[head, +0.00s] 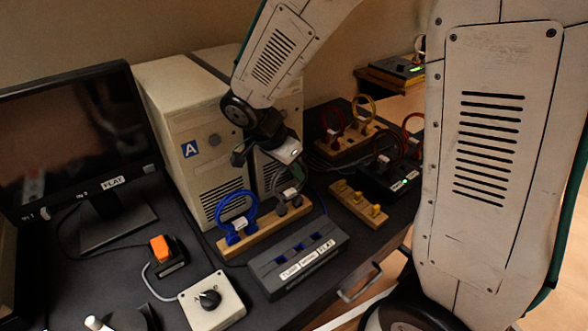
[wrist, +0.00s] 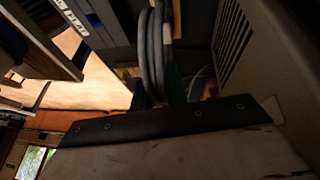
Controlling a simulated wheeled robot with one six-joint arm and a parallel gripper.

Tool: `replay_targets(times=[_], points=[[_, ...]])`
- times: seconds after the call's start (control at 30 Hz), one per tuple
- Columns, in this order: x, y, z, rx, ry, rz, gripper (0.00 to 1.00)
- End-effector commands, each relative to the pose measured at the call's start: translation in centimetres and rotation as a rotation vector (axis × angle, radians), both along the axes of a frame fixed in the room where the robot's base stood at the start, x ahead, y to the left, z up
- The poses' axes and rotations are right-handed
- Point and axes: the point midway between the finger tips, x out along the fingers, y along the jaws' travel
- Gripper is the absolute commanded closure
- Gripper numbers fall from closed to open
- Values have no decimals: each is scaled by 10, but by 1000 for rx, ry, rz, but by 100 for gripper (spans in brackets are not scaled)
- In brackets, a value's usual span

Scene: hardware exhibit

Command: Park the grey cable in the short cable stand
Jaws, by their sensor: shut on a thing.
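The grey cable (head: 292,190) is a coiled loop hanging below my gripper (head: 287,158), which is shut on it. Its lower end is close to a long wooden stand (head: 268,228); I cannot tell whether they touch. A shorter wooden stand with yellow pegs (head: 357,206) stands to the right and carries no cable loop. I see no label naming either stand as the short one.
A blue cable (head: 238,222) sits on the long stand's left end. Beige computer towers (head: 190,125) rise close behind. A black box with a green light (head: 390,178) and a rack of red and yellow cables (head: 348,145) stand right.

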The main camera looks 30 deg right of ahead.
Motion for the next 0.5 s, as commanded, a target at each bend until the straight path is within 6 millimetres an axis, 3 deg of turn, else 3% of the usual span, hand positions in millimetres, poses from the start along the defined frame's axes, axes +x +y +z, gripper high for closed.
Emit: replay_targets(times=[0.5], points=[[1, 0, -6, 0, 0, 0, 100]])
